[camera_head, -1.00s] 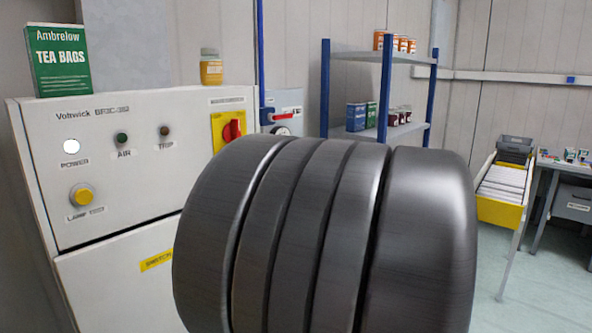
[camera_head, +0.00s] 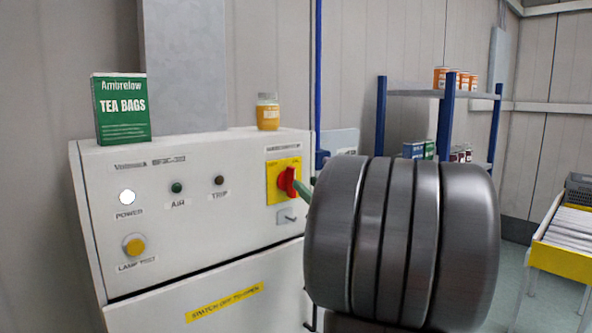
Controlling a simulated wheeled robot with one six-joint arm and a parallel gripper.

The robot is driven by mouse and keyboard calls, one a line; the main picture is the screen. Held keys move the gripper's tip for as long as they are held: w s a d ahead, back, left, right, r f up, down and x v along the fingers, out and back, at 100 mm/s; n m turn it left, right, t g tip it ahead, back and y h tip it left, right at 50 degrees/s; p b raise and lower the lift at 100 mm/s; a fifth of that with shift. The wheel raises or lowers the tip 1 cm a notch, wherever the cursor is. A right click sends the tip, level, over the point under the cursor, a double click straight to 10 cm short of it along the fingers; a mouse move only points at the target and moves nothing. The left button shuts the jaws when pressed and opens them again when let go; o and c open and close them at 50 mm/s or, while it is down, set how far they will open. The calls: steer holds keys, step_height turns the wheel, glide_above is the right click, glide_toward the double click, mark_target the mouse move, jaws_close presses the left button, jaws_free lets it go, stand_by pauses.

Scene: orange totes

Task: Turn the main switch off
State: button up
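The main switch is a red rotary handle (camera_head: 288,182) on a yellow plate (camera_head: 275,196), at the upper right of the white Voltwick cabinet (camera_head: 240,226). The handle looks roughly upright and slightly tilted. A small grey-green tip (camera_head: 303,189), apparently part of my gripper, shows at the handle's right side. I cannot tell whether it touches the handle. A large dark ridged part of my arm hides the rest of my gripper, so its opening is not visible. The white POWER lamp (camera_head: 127,197) looks lit.
A green tea bag box (camera_head: 122,112) and a yellow-labelled jar (camera_head: 267,112) stand on the cabinet top. The panel also has a yellow LAMP TEST button (camera_head: 134,245).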

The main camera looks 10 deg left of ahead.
mark_target(295, 173)
steer(key=p+x, duration=0.1)
steer(key=x, duration=0.4)
steer(key=shift+w+a+r, duration=0.1)
steer(key=shift+w+a, duration=0.15)
steer(key=shift+a, duration=0.05)
jaws_close()
